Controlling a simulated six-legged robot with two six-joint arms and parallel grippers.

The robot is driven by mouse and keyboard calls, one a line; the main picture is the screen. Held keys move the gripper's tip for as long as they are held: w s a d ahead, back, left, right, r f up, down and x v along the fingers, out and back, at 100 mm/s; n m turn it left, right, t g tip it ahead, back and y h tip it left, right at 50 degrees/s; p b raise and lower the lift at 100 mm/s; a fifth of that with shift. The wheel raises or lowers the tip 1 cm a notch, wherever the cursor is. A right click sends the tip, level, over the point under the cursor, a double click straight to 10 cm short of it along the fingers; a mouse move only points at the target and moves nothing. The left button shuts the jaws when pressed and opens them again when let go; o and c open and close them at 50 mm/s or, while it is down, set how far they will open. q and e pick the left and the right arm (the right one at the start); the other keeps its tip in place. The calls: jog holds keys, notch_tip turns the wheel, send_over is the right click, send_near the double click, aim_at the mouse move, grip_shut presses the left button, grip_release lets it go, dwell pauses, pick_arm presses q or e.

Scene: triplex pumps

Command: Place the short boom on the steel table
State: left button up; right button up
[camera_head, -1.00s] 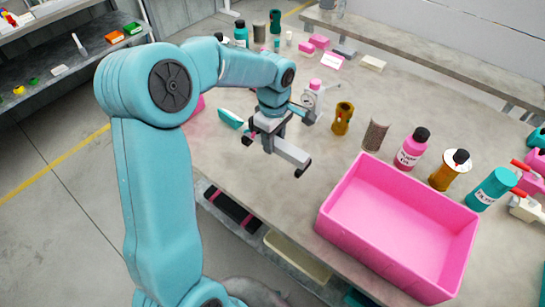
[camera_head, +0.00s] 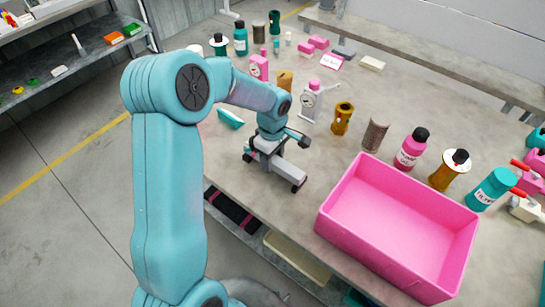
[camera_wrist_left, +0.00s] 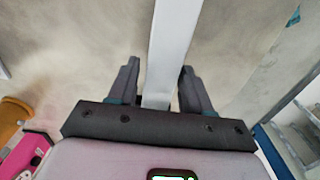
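The short boom, a light grey bar with dark ends (camera_head: 284,171), is at my left gripper (camera_head: 264,152) over the near left edge of the steel table (camera_head: 300,205). In the left wrist view the pale bar (camera_wrist_left: 172,50) runs between the two dark fingers (camera_wrist_left: 160,85), which stand close on either side of it. The gripper looks shut on it. The bar is very low over the table top; I cannot tell whether it touches. My right gripper is not in view.
A large pink bin (camera_head: 400,215) stands to the right. Behind the boom are a grey gauge part (camera_head: 312,100), a brown ring-shaped part (camera_head: 342,118) and a mesh cylinder (camera_head: 374,135). A teal piece (camera_head: 230,118) lies to the left. Bottles stand at the right.

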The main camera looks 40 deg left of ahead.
aim_at(273, 158)
pick_arm(q)
jog(key=shift+o, duration=0.5)
jog(key=shift+r, duration=0.15)
jog(key=shift+r+p, duration=0.25)
jog(key=shift+p, duration=0.05)
notch_tip(273, 158, up, 12)
jog(key=shift+f, duration=0.15)
jog(key=shift+s+f, duration=0.1)
